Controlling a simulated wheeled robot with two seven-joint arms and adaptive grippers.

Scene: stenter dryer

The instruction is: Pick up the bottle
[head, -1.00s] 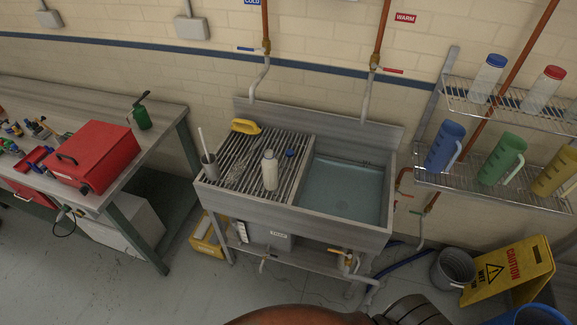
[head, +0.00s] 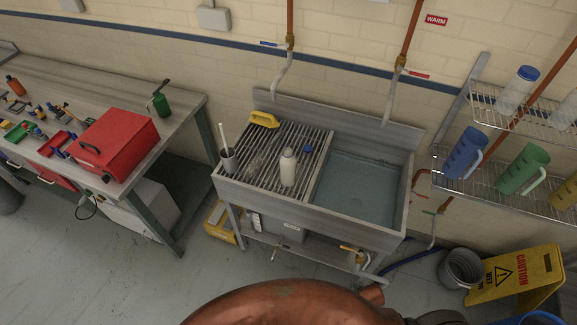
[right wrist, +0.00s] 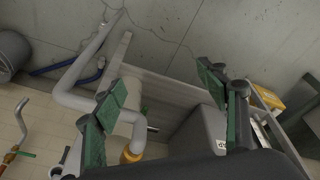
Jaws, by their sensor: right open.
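A pale bottle (head: 288,168) with a white cap stands upright on the slatted drainboard (head: 262,180) of the metal sink in the head view. A small blue cap-like item (head: 308,149) lies just right of it. My right gripper shows in the right wrist view (right wrist: 162,98) with its green-padded fingers wide apart and nothing between them. That view shows pipes and the floor beyond the fingers, and the bottle is not in it. My left gripper is not in view.
The water-filled basin (head: 358,190) is right of the drainboard. A cup with a stick (head: 228,158) and a yellow item (head: 264,120) share the board. A bench with a red toolbox (head: 115,143) stands left. Wire shelves with jugs (head: 463,153) and a caution sign (head: 518,275) are right.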

